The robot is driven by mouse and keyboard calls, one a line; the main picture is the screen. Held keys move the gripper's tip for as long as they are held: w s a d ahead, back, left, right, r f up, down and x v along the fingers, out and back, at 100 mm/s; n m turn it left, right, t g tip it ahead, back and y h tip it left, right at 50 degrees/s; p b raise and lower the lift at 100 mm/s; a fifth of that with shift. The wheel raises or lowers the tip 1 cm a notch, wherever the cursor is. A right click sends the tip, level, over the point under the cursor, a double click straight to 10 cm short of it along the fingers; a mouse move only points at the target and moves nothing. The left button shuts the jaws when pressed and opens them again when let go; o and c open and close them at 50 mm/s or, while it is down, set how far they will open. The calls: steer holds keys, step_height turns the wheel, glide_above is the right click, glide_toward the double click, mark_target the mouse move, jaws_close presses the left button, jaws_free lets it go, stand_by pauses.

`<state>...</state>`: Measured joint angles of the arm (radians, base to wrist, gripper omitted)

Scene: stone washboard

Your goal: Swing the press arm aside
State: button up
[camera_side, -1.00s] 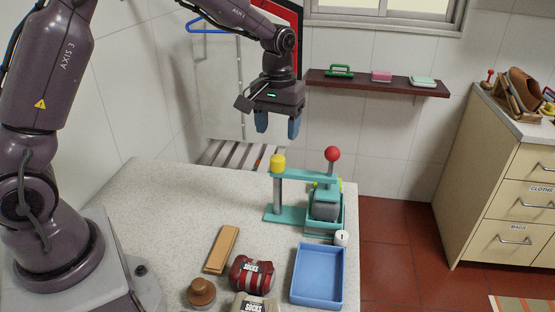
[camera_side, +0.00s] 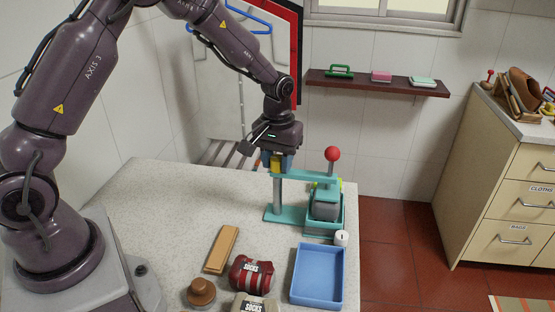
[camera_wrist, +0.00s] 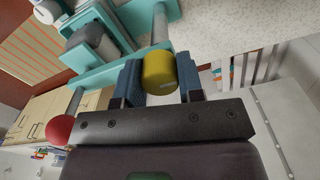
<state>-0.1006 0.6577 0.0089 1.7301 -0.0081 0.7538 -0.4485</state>
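The press stands at the back right of the stone top. Its teal press arm (camera_side: 308,175) runs from a grey post (camera_side: 277,197) to a red ball (camera_side: 332,154) and lies above a grey block (camera_side: 326,207). The wrist view also shows the press arm (camera_wrist: 108,73) and the red ball (camera_wrist: 59,129). A yellow knob (camera_wrist: 160,73) tops the post. My gripper (camera_side: 276,162) points down there, its blue fingers on both sides of the knob. They appear shut on it, though finger contact is partly hidden in the side view.
A blue tray (camera_side: 342,277), a white cylinder (camera_side: 341,238), a striped socks bundle (camera_side: 250,274), a brown knobbed object (camera_side: 201,292) and a wooden slat (camera_side: 221,249) occupy the front. The left and middle of the stone top (camera_side: 165,210) are clear. A wall shelf (camera_side: 376,83) is behind.

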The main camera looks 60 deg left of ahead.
jaws_close()
steer(key=shift+n, duration=0.4)
steer(key=n, duration=0.2)
steer(key=shift+n, duration=0.4)
steer(key=n, duration=0.4)
steer(key=shift+n, duration=0.3)
steer(key=n, duration=0.5)
steer(key=shift+r+n, duration=0.1)
steer(key=shift+n, duration=2.3)
steer(key=o, duration=0.7)
jaws_free()
